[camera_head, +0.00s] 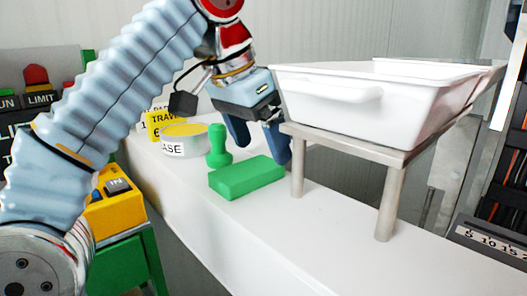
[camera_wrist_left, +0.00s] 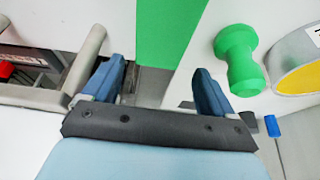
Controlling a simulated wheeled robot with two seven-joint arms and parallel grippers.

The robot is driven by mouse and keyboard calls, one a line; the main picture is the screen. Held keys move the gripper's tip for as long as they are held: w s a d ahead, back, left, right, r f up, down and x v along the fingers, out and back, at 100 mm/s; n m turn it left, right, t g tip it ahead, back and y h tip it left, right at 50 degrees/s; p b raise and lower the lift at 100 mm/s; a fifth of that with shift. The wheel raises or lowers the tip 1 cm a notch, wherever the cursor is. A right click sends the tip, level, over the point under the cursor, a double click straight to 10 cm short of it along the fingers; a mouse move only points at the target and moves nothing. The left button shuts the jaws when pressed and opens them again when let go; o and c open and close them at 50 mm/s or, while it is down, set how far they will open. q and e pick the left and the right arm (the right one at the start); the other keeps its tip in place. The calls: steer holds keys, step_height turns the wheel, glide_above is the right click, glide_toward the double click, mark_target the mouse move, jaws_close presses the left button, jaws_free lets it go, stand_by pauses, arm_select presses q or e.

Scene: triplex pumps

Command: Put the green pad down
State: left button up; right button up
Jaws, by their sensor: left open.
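The green pad (camera_head: 247,177) is a flat rectangular block. In the head view it appears to lie flat on the white counter (camera_head: 325,228), left of the metal stand. In the left wrist view the green pad (camera_wrist_left: 167,32) lies beyond the fingertips, in line with the gap between them. My left gripper (camera_head: 261,142) is open, with its blue fingers just behind and above the pad; whether they touch it I cannot tell. In the left wrist view the gap of the left gripper (camera_wrist_left: 159,76) is empty. My right gripper is not in view.
A green knobbed handle piece (camera_head: 219,147) stands behind the pad, beside a round tin (camera_head: 184,147) with a yellow top. A white tray (camera_head: 340,100) rests on a metal stand (camera_head: 388,190) close right of the gripper. The counter in front is clear.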

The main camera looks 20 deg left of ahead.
arm_select(q)
steer(key=shift+s+a+r, duration=0.1)
steer(key=shift+s+r, duration=0.1)
steer(key=shift+r, duration=0.5)
steer(key=s+a, duration=0.5)
steer(key=s, duration=0.6)
steer(key=shift+s, duration=0.1)
